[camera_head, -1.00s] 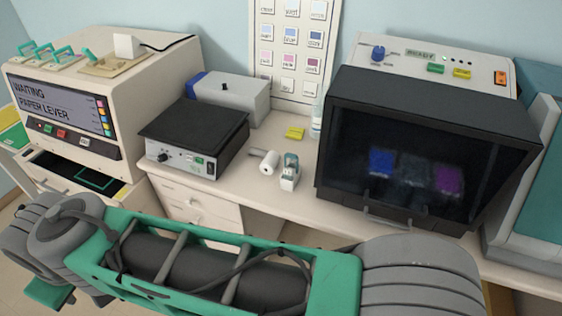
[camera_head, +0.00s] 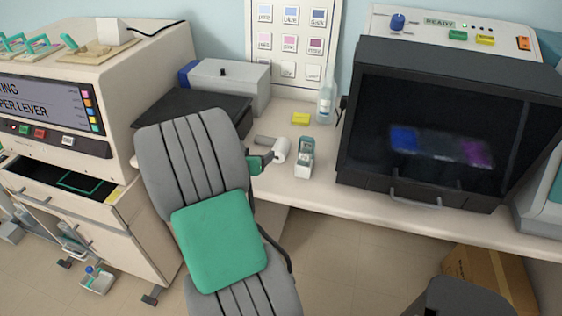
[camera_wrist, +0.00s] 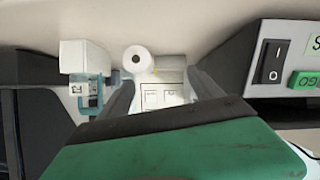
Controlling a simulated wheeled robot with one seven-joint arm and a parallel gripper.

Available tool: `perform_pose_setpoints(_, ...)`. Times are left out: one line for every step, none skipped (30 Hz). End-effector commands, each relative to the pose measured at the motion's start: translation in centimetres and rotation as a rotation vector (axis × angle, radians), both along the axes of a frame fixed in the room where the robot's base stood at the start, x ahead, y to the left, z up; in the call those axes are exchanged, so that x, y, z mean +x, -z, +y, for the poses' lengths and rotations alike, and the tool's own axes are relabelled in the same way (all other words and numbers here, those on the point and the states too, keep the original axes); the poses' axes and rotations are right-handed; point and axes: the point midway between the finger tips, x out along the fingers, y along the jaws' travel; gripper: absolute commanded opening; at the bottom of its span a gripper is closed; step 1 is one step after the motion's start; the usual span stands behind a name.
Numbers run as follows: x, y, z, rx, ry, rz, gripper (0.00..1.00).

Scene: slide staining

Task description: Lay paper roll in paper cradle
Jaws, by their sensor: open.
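The white paper roll (camera_head: 281,150) lies on the bench beside a small dispenser. In the wrist view its round end with a dark core (camera_wrist: 137,58) shows just beyond my fingertips, nearer the left finger. My gripper (camera_wrist: 163,88) is open, with nothing visibly held between its fingers. In the head view my gripper (camera_head: 262,161) is at the near left of the roll, close to it; whether it touches cannot be told. I cannot clearly identify the paper cradle; the machine at left has an open drawer (camera_head: 35,178) with a green frame inside.
A small white and teal dispenser (camera_head: 304,160) stands close right of the roll. A yellow block (camera_head: 301,118) and a bottle (camera_head: 326,100) are behind. A dark-fronted cabinet (camera_head: 440,130) stands right. A dark-topped device (camera_head: 180,105) is left, partly hidden by my arm.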

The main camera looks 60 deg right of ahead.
Motion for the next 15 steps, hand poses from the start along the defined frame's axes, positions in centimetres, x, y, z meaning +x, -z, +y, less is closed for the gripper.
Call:
perform_pose_setpoints(-1.8,1.7,-1.6,-0.039,0.032,0.012,0.75)
perform_pose_setpoints(-2.5,1.9,-2.2,-0.060,0.043,0.015,0.75)
perform_pose_setpoints(-3.0,2.0,-2.9,-0.078,0.050,0.017,0.75)
perform_pose_setpoints(-3.2,2.0,-3.3,-0.086,0.054,0.018,0.75)
perform_pose_setpoints(-3.2,2.0,-3.7,-0.090,0.054,0.018,0.75)
perform_pose_setpoints(-3.2,2.1,-4.3,-0.091,0.054,0.017,0.75)
perform_pose_setpoints(-3.2,2.2,-4.6,-0.090,0.054,0.017,0.75)
perform_pose_setpoints(-3.2,2.3,-5.0,-0.090,0.054,0.017,0.75)
perform_pose_setpoints(-3.2,2.5,-5.5,-0.090,0.053,0.017,0.75)
perform_pose_setpoints(-3.2,2.6,-5.8,-0.089,0.053,0.018,0.75)
perform_pose_setpoints(-3.2,2.7,-6.2,-0.089,0.053,0.018,0.75)
perform_pose_setpoints(-3.3,2.9,-6.7,-0.089,0.053,0.018,0.75)
perform_pose_setpoints(-3.4,3.1,-7.2,-0.088,0.053,0.018,0.75)
perform_pose_setpoints(-3.4,3.2,-7.7,-0.087,0.053,0.017,0.75)
perform_pose_setpoints(-3.5,3.5,-8.3,-0.086,0.053,0.018,0.75)
